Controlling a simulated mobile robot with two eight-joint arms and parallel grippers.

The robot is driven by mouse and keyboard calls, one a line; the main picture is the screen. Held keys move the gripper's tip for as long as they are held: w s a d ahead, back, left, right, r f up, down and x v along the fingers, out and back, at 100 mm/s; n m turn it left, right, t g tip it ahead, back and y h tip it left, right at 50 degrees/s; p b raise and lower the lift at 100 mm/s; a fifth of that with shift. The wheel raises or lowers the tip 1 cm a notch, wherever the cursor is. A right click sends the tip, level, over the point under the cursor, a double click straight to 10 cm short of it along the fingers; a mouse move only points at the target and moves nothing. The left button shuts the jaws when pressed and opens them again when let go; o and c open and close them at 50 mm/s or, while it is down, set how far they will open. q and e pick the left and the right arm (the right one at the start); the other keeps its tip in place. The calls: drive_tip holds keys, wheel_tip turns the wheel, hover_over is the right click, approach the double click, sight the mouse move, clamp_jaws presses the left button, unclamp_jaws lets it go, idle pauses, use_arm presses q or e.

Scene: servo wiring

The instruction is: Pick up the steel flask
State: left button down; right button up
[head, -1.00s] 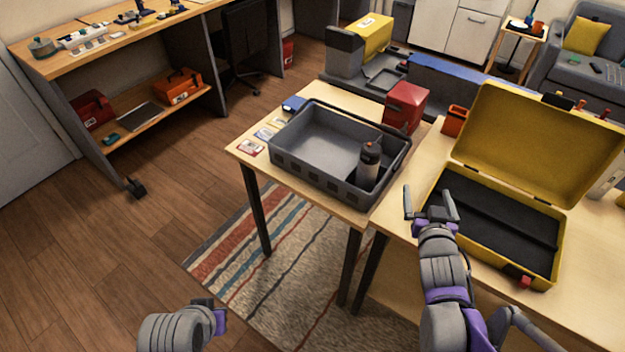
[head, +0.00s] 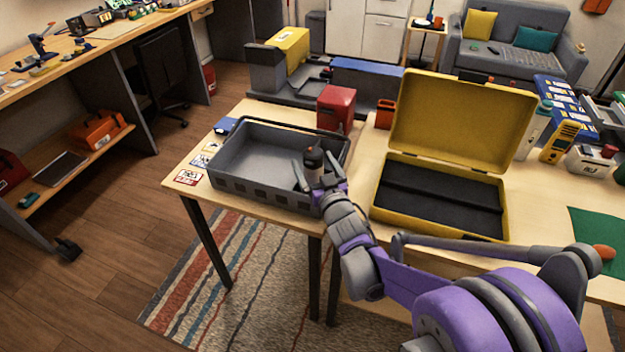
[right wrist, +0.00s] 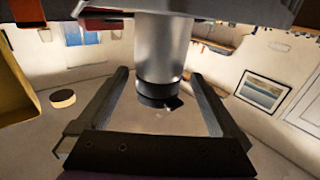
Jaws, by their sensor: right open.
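The steel flask (head: 313,158) has a dark cap and stands in the right part of the grey crate (head: 262,193). My right gripper (head: 317,176) is at the flask, over the crate's front right corner, and hides its lower part. In the right wrist view the flask (right wrist: 163,52) shows as a silver cylinder with a black end. It lies between the two open fingers of the right gripper (right wrist: 158,76), with a gap on either side. My left gripper is out of view.
An open yellow case (head: 440,215) lies right of the crate. A red box (head: 336,108) stands behind the crate. Cards (head: 188,177) lie at the table's left edge. A green mat (head: 600,235) lies at the far right.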

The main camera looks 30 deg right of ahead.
drive_tip(key=w, duration=0.2)
drive_tip(key=w+d, duration=0.1)
drive_tip(key=w, duration=0.1)
drive_tip(key=shift+w, duration=0.3)
drive_tip(key=shift+s, duration=0.1)
drive_tip(key=shift+c, duration=0.2)
clamp_jaws()
